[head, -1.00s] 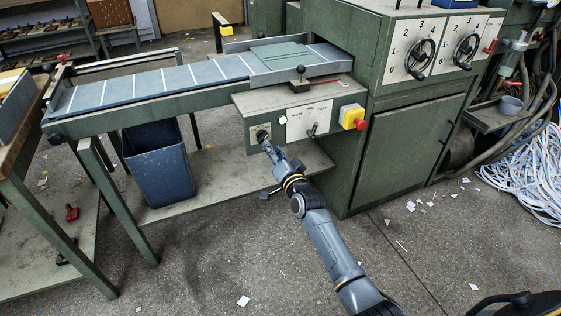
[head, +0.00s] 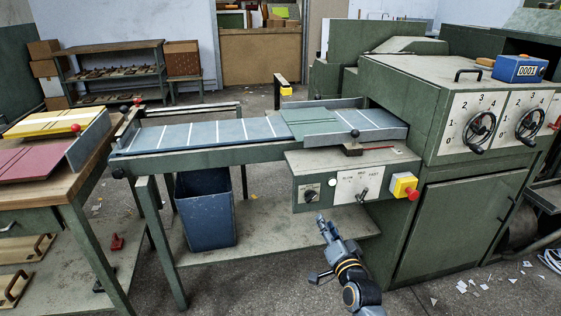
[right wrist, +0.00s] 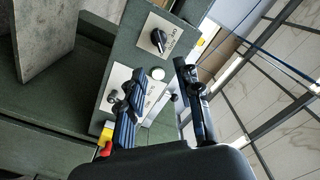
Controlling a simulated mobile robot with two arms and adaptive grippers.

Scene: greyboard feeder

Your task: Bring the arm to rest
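My right gripper (head: 325,228) is below the front of the green control box (head: 300,172), apart from its controls. In the right wrist view my gripper (right wrist: 162,68) has its two dark fingers spread with nothing held between them. The black rotary knob (head: 311,195) is on the box's left plate; it also shows in the right wrist view (right wrist: 158,40), beyond the fingers. The lever switch (head: 363,194) and the yellow and red stop button (head: 404,186) are to its right. My left gripper is in neither view.
The feeder belt (head: 205,134) carries a green board (head: 308,122) near the machine (head: 440,215). A blue bin (head: 205,212) stands under the belt. A wooden table (head: 85,165) with yellow and red stacks is at the left. White scraps lie on the floor at right.

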